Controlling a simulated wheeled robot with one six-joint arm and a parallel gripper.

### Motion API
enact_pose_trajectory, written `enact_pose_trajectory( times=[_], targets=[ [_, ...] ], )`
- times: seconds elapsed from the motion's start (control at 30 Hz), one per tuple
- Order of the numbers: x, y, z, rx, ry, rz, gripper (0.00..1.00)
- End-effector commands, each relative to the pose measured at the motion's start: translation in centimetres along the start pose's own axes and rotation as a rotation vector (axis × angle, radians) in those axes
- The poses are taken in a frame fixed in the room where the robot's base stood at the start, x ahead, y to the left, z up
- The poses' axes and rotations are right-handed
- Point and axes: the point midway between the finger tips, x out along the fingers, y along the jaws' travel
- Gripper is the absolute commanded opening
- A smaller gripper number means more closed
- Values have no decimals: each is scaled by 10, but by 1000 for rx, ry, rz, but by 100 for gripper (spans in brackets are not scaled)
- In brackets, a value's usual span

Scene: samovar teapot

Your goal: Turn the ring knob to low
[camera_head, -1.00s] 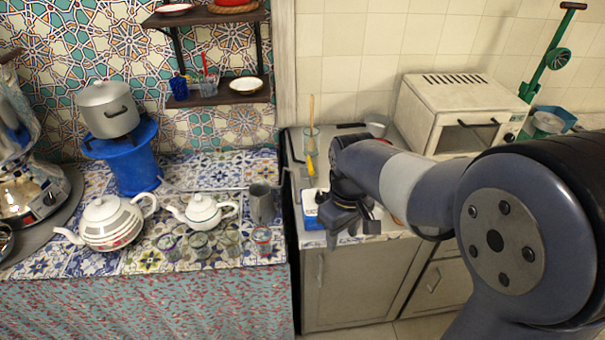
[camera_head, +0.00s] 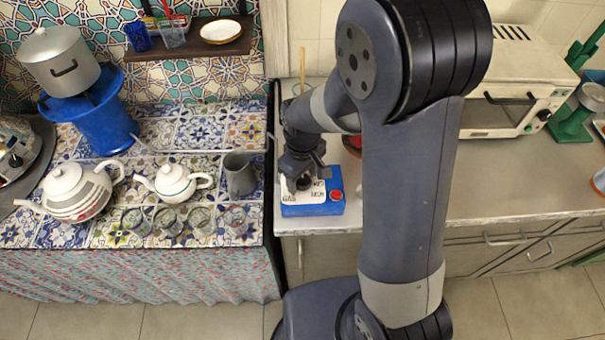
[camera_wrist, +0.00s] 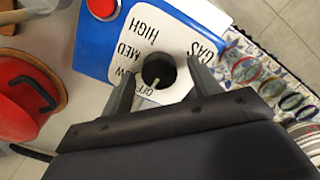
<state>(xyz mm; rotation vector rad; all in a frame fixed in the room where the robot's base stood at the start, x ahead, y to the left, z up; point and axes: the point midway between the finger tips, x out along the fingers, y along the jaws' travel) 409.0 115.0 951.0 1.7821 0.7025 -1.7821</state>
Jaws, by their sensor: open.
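A blue control box (camera_head: 318,208) with a white label stands at the left front of the grey counter. It also shows in the wrist view (camera_wrist: 88,45). Its label reads GAS, HIGH, MED, LOW and OFF. A round black knob (camera_wrist: 158,70) sits on the label; a pale mark at its edge points to about OFF. My gripper (camera_wrist: 163,66) is open, with one finger on each side of the knob. I cannot tell whether the fingers touch it. In the head view my gripper (camera_head: 302,181) is over the box's left part and hides the knob.
A red button (camera_head: 336,195) is on the box's right side. A red round lid or pan (camera_wrist: 25,98) lies beside the box. To the left, a tiled table holds a white teapot (camera_head: 174,183), a metal jug (camera_head: 239,174) and several glasses. A toaster oven (camera_head: 510,98) stands behind right.

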Motion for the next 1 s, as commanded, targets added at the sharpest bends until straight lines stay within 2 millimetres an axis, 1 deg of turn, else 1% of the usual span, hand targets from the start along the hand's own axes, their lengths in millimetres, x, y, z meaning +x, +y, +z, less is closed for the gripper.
enact_pose_trajectory(
  times=[0.2, 0.73, 1.0],
  targets=[
    [0, 0, 0, 0, 0, 0, 59],
    [0, 0, 0, 0, 0, 0, 15],
    [0, 0, 0, 25, 1, 0, 14]
  ],
)
